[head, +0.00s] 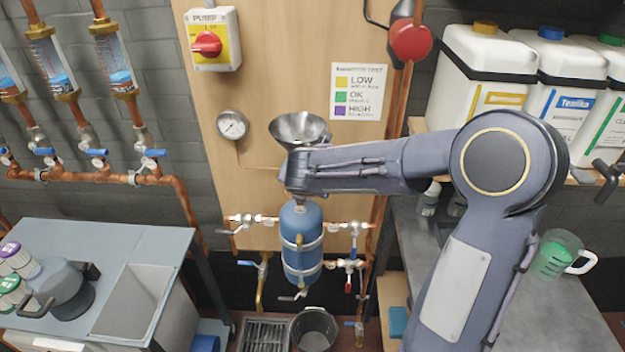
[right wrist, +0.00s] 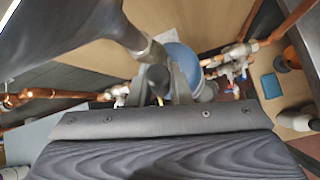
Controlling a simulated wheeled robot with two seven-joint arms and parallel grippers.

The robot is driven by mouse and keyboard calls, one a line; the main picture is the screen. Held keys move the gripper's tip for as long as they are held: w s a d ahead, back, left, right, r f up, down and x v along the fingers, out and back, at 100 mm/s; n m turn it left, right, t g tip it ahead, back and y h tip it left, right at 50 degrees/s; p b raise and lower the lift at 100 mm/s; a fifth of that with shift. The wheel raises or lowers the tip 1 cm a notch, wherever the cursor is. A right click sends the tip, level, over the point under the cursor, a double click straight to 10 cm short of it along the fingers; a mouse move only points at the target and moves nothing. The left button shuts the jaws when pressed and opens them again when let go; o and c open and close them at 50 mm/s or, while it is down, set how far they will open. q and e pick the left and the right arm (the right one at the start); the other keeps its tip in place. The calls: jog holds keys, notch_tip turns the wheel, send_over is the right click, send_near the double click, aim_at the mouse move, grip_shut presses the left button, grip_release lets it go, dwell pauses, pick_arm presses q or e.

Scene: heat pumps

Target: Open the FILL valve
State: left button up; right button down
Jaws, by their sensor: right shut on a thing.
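A steel funnel (head: 299,128) sits above a blue tank (head: 301,222) on the wooden panel. My right gripper (head: 297,192) is between them, at the neck on top of the tank. It hides most of that neck, and no FILL label is readable. In the right wrist view, my right gripper (right wrist: 161,85) is shut on a short dark handle (right wrist: 157,77) below the funnel (right wrist: 85,25), in front of the blue tank (right wrist: 187,62). Whether the handle is turned open cannot be told. My left gripper is not in view.
Valves on copper pipes flank the tank, including a red-handled one (head: 349,265). A bucket (head: 314,330) stands below. A gauge (head: 232,124) and PUMP switch (head: 207,44) are at the left. Jugs (head: 490,75) fill the right shelf; a green-filled pitcher (head: 553,260) stands on the bench.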

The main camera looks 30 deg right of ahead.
jog(key=shift+w+a+r+n+g+h+p, duration=0.15)
jog(key=shift+w+a+n+g+h+p, duration=0.25)
jog(key=shift+a+h+p, duration=0.2)
jog(key=shift+w+a+n+h, duration=0.1)
jog(key=shift+a+n+h, duration=0.2)
jog(key=shift+h, duration=0.2)
jog(key=c, duration=1.3)
grip_release()
jog(key=shift+c, duration=0.2)
jog(key=shift+g, duration=0.3)
jog(key=v, duration=0.7)
jog(key=shift+s+a+r, duration=0.15)
jog(key=shift+s+a, duration=0.1)
